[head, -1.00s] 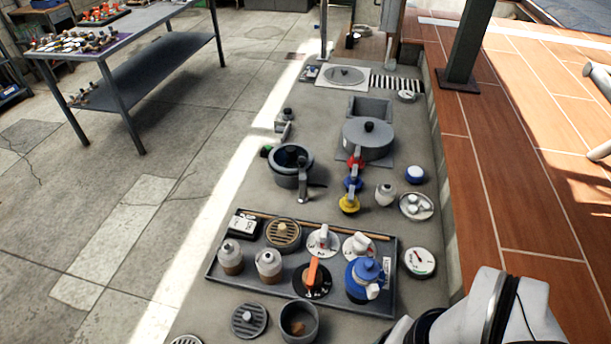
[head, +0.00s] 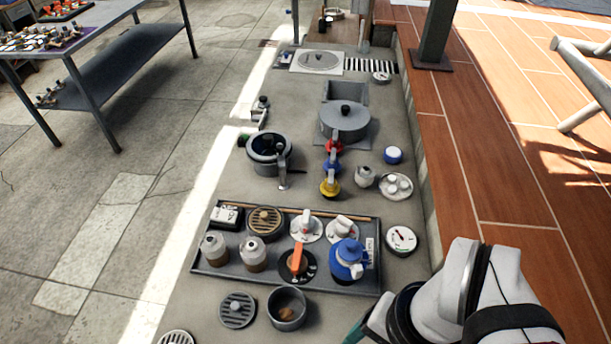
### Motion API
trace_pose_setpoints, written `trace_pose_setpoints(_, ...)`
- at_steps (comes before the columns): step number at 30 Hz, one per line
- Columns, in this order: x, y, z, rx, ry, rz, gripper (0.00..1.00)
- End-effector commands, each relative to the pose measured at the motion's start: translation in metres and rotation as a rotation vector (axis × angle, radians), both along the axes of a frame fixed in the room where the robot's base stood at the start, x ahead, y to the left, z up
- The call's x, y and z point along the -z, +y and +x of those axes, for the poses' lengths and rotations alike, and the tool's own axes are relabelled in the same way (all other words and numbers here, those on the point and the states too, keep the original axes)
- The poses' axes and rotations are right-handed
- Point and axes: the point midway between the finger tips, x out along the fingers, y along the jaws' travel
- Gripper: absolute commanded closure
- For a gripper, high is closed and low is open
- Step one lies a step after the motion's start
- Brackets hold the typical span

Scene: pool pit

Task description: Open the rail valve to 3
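A valve with an orange lever handle (head: 297,259) on a round black dial (head: 308,270) sits in the grey tray in the head view; the marks on the dial are too small to read. Beside it are two round white dials with white handles, a left one (head: 306,226) and a right one (head: 342,229). A red, a blue and a yellow handle (head: 330,184) stand in a row behind the tray. I cannot tell for certain which of these is the rail valve. My white arm is at the bottom right; its end is cut off by the frame's bottom edge and no fingers show.
The grey tray (head: 215,258) also holds a blue-capped fitting (head: 347,260), two grey-and-brown bottles and a slatted round cover. A gauge (head: 401,240) lies right of it, a cup (head: 287,308) in front. Pots stand behind. A dark post (head: 437,35) rises at the right.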

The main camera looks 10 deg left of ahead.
Motion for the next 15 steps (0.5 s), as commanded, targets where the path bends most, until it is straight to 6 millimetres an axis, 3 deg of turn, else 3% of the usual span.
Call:
trace_pose_setpoints(2,-0.002,0.003,0.008,0.035,0.007,0.009,0.16)
trace_pose_setpoints(5,-0.009,0.017,0.056,0.248,0.056,0.058,0.0)
trace_pose_setpoints(9,0.001,0.047,0.151,0.677,0.163,0.142,0.0)
trace_pose_setpoints(12,0.019,0.062,0.199,0.908,0.234,0.179,0.0)
trace_pose_setpoints(15,0.031,0.071,0.222,1.031,0.271,0.198,0.0)
